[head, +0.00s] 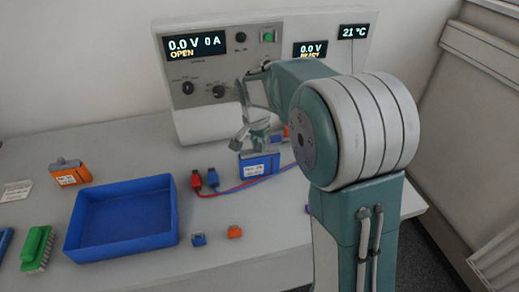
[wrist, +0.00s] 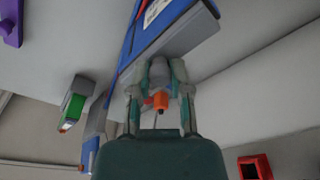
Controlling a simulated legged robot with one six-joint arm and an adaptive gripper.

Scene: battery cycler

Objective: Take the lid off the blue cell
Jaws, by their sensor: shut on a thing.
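The blue cell (head: 259,164), with a white label, stands on the bench in front of the cycler. In the wrist view the blue cell (wrist: 163,20) is at the top, with its grey lid (wrist: 190,38) against the blue body. I cannot tell whether there is a gap between them. My gripper (head: 252,138) is above the cell and hides most of its top in the head view. In the wrist view my gripper (wrist: 160,72) has its fingers closed on the grey lid's middle part.
The cycler (head: 200,70) stands close behind. Red (head: 196,184) and blue (head: 212,179) cable clips lie just left of the cell. A blue tray (head: 125,187), an orange cell (head: 71,176), a green brush (head: 37,248) and small blue (head: 199,239) and orange (head: 235,231) blocks occupy the left and front.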

